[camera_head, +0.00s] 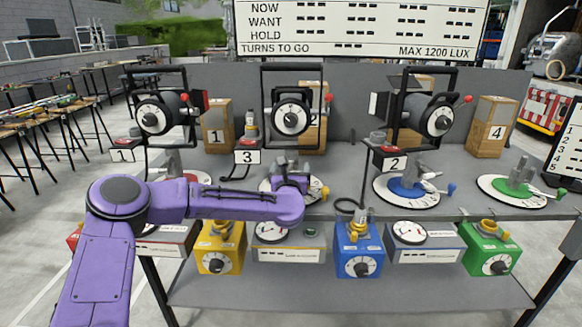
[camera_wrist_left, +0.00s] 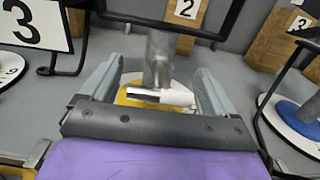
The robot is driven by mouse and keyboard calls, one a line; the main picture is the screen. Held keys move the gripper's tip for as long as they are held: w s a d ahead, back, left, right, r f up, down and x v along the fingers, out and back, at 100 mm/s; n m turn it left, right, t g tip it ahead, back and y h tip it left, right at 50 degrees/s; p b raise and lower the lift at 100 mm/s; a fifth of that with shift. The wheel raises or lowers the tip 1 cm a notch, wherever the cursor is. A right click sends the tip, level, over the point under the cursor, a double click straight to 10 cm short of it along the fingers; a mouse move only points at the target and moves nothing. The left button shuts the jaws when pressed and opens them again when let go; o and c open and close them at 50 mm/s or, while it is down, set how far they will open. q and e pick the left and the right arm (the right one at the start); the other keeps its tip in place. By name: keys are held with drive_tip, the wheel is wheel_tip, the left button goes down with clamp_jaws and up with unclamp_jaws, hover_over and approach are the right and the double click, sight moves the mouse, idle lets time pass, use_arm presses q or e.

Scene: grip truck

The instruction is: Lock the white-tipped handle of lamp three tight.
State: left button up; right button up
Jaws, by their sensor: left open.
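Lamp three (camera_head: 291,118) is the middle black lamp, with a card marked 3 (camera_head: 247,157) at its lower left. In the left wrist view, its grey post (camera_wrist_left: 158,62) stands on a yellow hub over a white dial (camera_wrist_left: 182,84). A handle with a white tip (camera_wrist_left: 172,97) lies crosswise at the post's foot. My left gripper (camera_wrist_left: 161,75) is open, one finger on each side of the post and handle; I cannot tell if either finger touches. In the head view the left gripper (camera_head: 291,172) hides most of this base. My right gripper is not in view.
Lamp one (camera_head: 157,115) stands left, lamp two (camera_head: 436,118) right. A blue dial base (camera_head: 407,189) and a green one (camera_head: 521,187) lie to the right. Numbered wooden blocks stand behind, including block 4 (camera_head: 491,128). Coloured boxes, including a yellow one (camera_head: 218,250), fill the lower shelf.

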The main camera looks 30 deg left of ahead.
use_arm(q)
drive_tip(key=shift+w+a, duration=0.2)
drive_tip(key=shift+w, duration=0.15)
drive_tip(key=c, duration=1)
drive_tip(key=shift+o, duration=0.2)
